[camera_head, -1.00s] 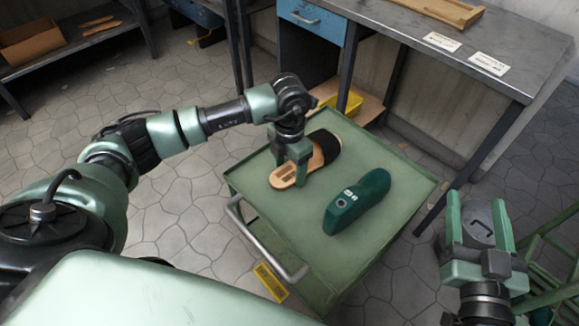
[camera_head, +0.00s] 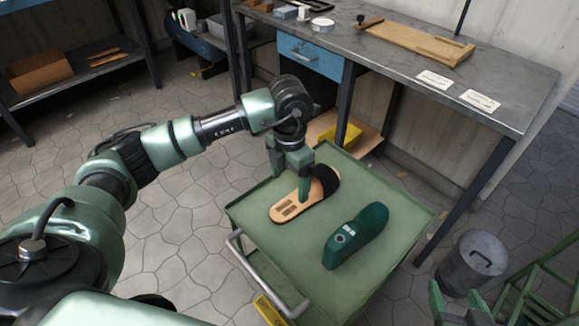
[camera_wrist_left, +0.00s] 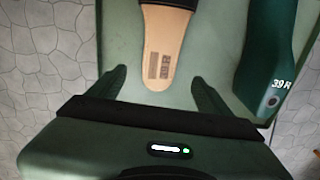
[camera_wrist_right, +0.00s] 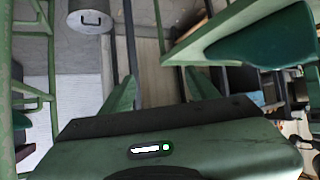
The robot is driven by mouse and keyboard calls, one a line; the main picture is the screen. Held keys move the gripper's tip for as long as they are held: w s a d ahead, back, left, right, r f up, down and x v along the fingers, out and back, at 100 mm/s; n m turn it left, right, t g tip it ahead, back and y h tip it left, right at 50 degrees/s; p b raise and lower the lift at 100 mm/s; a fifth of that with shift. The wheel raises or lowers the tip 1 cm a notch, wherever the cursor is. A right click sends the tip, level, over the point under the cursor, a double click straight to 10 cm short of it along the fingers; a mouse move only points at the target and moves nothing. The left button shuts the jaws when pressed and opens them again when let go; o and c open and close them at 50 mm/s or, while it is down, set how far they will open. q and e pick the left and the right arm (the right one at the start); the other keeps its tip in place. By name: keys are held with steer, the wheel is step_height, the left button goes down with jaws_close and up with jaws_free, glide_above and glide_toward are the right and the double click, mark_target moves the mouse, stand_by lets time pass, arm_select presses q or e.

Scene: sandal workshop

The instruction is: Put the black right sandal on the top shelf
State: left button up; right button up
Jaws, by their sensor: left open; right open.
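A sandal with a tan footbed and a wide black strap (camera_head: 322,183) lies on the green cart top (camera_head: 262,238). In the left wrist view the sandal (camera_wrist_left: 166,45) carries a dark mark on its heel that reads R. My left gripper (camera_head: 289,188) is open above the sandal's heel end; in the left wrist view its fingers (camera_wrist_left: 164,88) stand apart on either side of the heel, not touching it. My right gripper (camera_head: 455,305) is at the lower right, partly cut off by the frame; the right wrist view shows its fingers (camera_wrist_right: 160,92) open and empty.
A dark green shoe last (camera_head: 357,231) marked 39 R lies on the cart, right of the sandal. A metal workbench (camera_head: 395,60) stands behind. A lidded metal bin (camera_head: 474,262) and a green frame (camera_head: 535,275) are at the right. A shelf with a cardboard box (camera_head: 38,75) is far left.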

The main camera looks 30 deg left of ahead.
arm_select(q)
step_height(320, 180, up, 4)
steer(key=shift+f, duration=0.25)
arm_select(e)
steer(key=s+f+g, duration=0.1)
steer(key=s+d+f+g, duration=0.1)
steer(key=s+f, duration=0.1)
steer(key=shift+s+d+h, duration=0.1)
steer(key=shift+h, duration=0.2)
